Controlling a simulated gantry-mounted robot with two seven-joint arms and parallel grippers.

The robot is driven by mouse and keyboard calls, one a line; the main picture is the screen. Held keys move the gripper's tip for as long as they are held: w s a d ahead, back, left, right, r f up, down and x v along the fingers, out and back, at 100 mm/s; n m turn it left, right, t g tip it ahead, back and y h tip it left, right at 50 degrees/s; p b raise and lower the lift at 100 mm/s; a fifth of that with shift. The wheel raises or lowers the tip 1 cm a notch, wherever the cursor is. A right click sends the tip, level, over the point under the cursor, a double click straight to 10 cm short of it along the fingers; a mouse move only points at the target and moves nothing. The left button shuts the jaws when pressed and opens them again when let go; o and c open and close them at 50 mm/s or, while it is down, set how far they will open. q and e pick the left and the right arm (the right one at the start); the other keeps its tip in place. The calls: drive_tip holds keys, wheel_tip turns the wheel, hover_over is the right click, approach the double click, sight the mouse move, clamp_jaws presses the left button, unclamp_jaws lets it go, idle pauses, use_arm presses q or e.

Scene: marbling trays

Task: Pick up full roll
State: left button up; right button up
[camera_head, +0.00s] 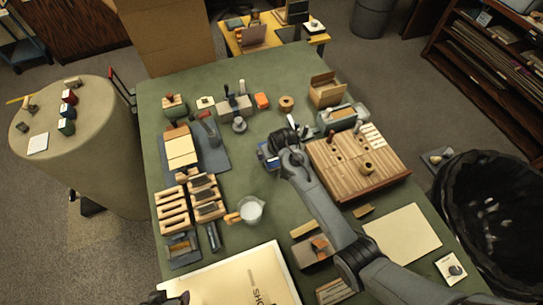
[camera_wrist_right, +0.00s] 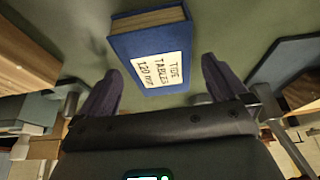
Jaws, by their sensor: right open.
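A small brown roll (camera_head: 286,103) with a dark centre lies on the green table near its far side; I take it as the full roll. My right gripper (camera_head: 277,145) is nearer the camera than the roll, over the middle of the table. In the right wrist view my right gripper (camera_wrist_right: 160,88) is open, with nothing between its fingers. Beyond the fingertips lies a blue book (camera_wrist_right: 150,35) labelled "TIDE TABLES 120 mm". The roll cannot be made out there. A dark shape at the head view's bottom left edge seems to be my left gripper (camera_head: 173,298); its fingers are unclear.
A teal dispenser (camera_head: 342,117) and an open cardboard box (camera_head: 325,90) stand right of the roll. An orange block (camera_head: 262,101) sits close to its left. A slatted wooden board (camera_head: 365,185) lies right of my right gripper. A white-filled jug (camera_head: 251,211) stands nearer.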

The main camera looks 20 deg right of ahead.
drive_tip(key=shift+x, duration=0.85)
drive_tip(key=shift+w, duration=0.1)
drive_tip(key=c, duration=1)
drive_tip(key=shift+r, duration=0.1)
drive_tip(key=shift+c, duration=0.2)
